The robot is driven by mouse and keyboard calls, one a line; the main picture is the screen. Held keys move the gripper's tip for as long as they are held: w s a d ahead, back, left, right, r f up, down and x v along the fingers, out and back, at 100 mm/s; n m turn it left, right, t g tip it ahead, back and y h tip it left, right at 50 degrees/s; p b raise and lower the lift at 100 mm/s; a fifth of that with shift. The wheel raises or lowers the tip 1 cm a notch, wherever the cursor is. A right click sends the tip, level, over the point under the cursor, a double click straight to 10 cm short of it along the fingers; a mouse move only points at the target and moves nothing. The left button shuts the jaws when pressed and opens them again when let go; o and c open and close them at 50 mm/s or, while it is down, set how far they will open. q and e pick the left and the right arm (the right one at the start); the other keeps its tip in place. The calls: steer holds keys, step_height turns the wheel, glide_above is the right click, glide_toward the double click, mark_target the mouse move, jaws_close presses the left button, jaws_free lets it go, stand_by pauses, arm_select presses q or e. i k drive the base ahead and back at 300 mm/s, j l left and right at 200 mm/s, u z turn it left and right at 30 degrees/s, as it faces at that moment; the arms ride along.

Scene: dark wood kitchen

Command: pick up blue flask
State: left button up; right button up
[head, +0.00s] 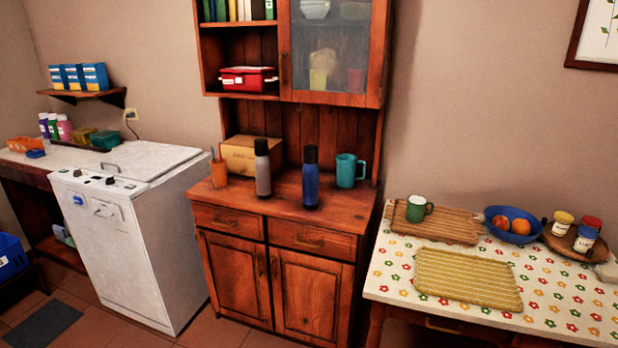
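The blue flask (311,184) stands upright on the wooden cabinet's counter (283,203), near its front edge. It has a blue body and a black cap. A grey flask (263,172) with a black cap stands to its left and a little further back. A teal mug (346,171) stands to its right, apart from it. Neither of my grippers shows in the head view.
An orange cup (218,173) and a cardboard box (246,155) stand on the counter's left. The upper cabinet (332,46) overhangs the back. A white washing machine (120,240) is left; a table (388,284) with boards and a bowl is right.

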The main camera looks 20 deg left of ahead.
mark_target(310, 157)
steer(key=i+j, duration=0.2)
steer(key=j, duration=0.2)
steer(key=i+j, duration=0.2)
steer(key=j, duration=0.2)
steer(key=i+j, duration=0.2)
steer(key=j, duration=0.2)
steer(key=i+j, duration=0.2)
steer(key=j, duration=0.2)
steer(key=i+j+z, duration=0.1)
steer(key=i+j, duration=0.3)
steer(key=j, duration=0.4)
steer(key=i+j, duration=0.2)
steer(key=j, duration=0.2)
